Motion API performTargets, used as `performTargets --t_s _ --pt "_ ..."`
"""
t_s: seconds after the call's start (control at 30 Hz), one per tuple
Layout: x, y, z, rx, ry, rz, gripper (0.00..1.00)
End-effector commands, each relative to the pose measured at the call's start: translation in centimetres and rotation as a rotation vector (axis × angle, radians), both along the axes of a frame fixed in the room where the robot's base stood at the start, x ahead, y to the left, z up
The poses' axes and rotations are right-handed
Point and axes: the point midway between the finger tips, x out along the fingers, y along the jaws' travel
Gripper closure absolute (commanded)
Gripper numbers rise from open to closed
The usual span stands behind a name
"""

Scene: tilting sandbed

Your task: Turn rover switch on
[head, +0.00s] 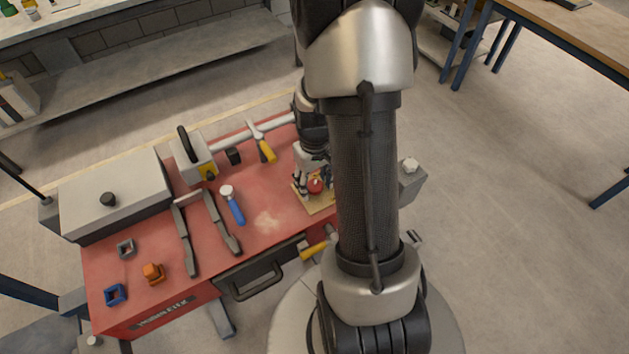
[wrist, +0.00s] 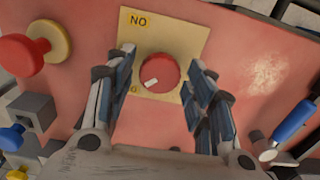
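A round red knob (wrist: 159,73) with a short white mark sits on a pale yellow plate (wrist: 192,28) in the wrist view. The mark points toward the lower left. A yellow label reading "NO", likely an upside-down "ON", is at the plate's upper left; a second label at lower left is mostly hidden by a finger. My gripper (wrist: 163,72) is open, with one finger on each side of the knob and gaps between. In the head view my gripper (head: 309,184) is over the red knob (head: 316,186) at the bench's right end, partly behind my arm.
The red workbench (head: 265,222) carries a blue-handled tool (head: 232,204), a grey clamp-like frame (head: 188,240), a yellow-handled hammer (head: 264,146) and a grey box (head: 112,190). A larger red knob (wrist: 20,54) stands beside the plate in the wrist view.

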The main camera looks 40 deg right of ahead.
Motion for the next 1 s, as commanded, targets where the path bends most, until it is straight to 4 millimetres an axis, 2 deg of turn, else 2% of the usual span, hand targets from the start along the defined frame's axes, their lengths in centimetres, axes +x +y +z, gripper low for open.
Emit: performTargets --t_s 0.07,0.5,0.77,1.0 --pt "0.01 0.0 0.01 0.0 0.0 0.0 0.59" --pt "0.01 0.0 0.02 0.0 0.0 0.0 0.88" --pt "0.01 0.0 0.03 0.0 0.0 -0.023 0.89" --pt "0.02 -0.01 0.07 0.0 0.0 -0.139 0.89"
